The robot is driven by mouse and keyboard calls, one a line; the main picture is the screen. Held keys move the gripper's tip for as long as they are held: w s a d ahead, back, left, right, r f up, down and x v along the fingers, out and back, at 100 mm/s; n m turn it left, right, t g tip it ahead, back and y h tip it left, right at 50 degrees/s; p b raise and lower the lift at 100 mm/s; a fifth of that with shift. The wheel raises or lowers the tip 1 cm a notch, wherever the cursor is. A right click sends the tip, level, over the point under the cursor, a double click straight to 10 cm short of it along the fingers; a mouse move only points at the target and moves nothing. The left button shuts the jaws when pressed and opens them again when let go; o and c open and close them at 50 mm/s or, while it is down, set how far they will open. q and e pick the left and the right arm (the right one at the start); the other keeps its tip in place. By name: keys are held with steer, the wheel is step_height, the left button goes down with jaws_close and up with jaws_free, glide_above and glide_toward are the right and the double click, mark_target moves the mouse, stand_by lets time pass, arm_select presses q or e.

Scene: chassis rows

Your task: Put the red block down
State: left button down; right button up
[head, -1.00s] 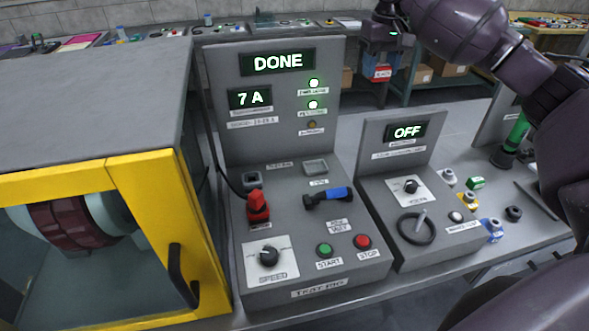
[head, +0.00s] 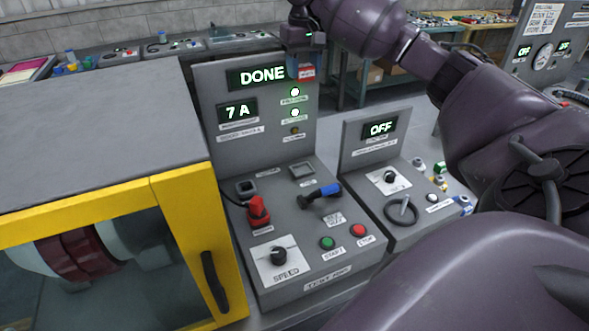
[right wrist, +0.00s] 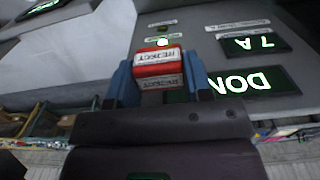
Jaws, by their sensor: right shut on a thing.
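My right gripper (head: 302,67) is shut on the red block (head: 307,71) and holds it up in the air, in front of the upper right of the test rig's display panel (head: 225,145) as seen in the head view. In the right wrist view, the red block (right wrist: 160,66) sits between the two blue fingers of the right gripper (right wrist: 161,78). The block has white labels that read REJECT. My left gripper is not in view.
The test rig's console holds a red plug (head: 258,211), a blue-handled lever (head: 322,193) and a speed knob (head: 278,254). A yellow-framed cabinet (head: 190,215) stands at left. A smaller OFF console (head: 392,200) stands at right. Several small parts lie beyond it.

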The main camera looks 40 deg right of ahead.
steer(key=b, duration=0.3)
glide_above(302, 171)
step_height(302, 171, down, 22)
steer(key=shift+r, duration=0.15)
steer(key=shift+f, duration=0.65)
step_height(302, 171, down, 4)
steer(key=shift+f, duration=0.3)
steer(key=o, duration=0.9)
steer(key=shift+f, duration=0.15)
